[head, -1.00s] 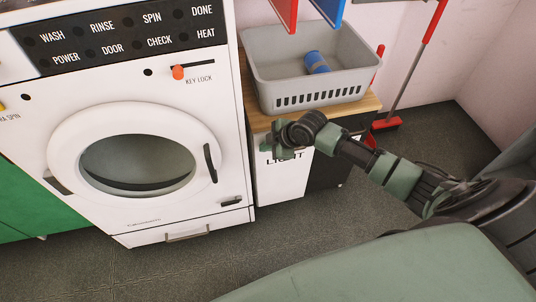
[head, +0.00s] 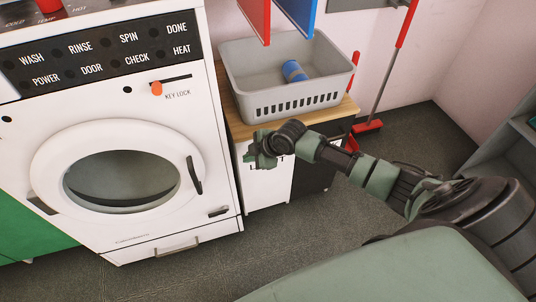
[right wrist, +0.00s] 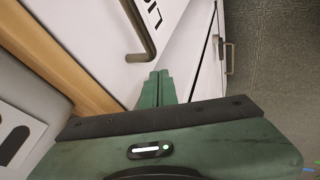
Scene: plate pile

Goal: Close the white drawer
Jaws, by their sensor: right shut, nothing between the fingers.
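The white drawer front (head: 266,189), with dark lettering partly hidden by my gripper, is under the wooden top right of the washing machine. In the right wrist view, a white front (right wrist: 95,25) with dark letters and a bar handle (right wrist: 143,42) shows above my gripper. How far the drawer stands out is unclear. My right gripper (head: 256,152) is at the upper part of this front; its fingers (right wrist: 157,78) are together and empty, pointing toward the front just below the handle in the picture. I cannot tell whether they touch it. My left gripper is out of view.
The washing machine (head: 215,165) stands directly left, with a round door and a low handled panel (head: 177,247). A grey basket (head: 290,105) holding a blue cylinder (head: 294,71) sits on the wooden top (head: 235,121). A black front (head: 312,178) is to the right. Floor in front is clear.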

